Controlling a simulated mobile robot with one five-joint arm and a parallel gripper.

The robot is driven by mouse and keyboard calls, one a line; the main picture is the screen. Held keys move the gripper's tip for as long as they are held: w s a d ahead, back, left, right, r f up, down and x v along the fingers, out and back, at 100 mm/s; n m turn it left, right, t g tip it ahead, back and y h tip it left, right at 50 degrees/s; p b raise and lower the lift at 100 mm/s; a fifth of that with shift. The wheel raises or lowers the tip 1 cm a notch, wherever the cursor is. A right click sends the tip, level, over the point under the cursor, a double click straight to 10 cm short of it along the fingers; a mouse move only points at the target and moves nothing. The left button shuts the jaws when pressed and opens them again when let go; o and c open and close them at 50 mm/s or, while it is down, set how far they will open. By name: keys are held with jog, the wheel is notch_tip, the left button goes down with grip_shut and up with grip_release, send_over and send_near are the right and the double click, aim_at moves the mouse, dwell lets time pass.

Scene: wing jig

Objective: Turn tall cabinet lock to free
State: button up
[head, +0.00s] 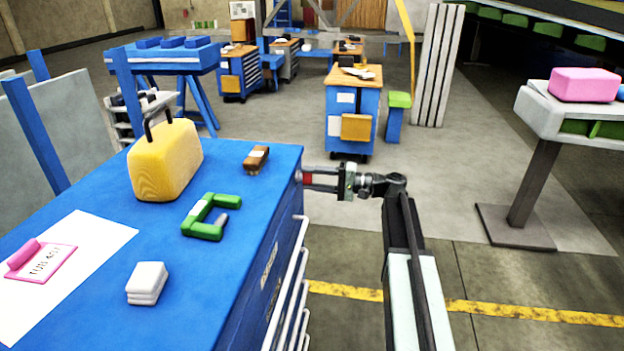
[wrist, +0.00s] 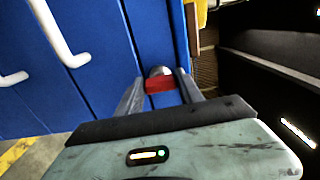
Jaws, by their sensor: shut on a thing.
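The tall blue cabinet (head: 262,262) stands at the left in the head view, with white handles down its front. Its blue front also fills much of the wrist view (wrist: 100,95). The lock shows as a red piece on a grey round base (wrist: 160,84) near the cabinet's edge, and as a small red spot in the head view (head: 307,178). My gripper (head: 308,179) is at the cabinet's upper front corner, its two fingers (wrist: 160,90) on either side of the red piece, shut on it. The lock's markings cannot be made out.
On the cabinet top are a yellow case (head: 163,165), a green clamp (head: 208,217), a brown block (head: 257,159), white blocks (head: 147,282) and a pink tag (head: 42,260). White handles (wrist: 62,35) stick out near my gripper.

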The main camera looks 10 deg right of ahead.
jog(key=o, duration=1.4)
jog(key=v, duration=0.8)
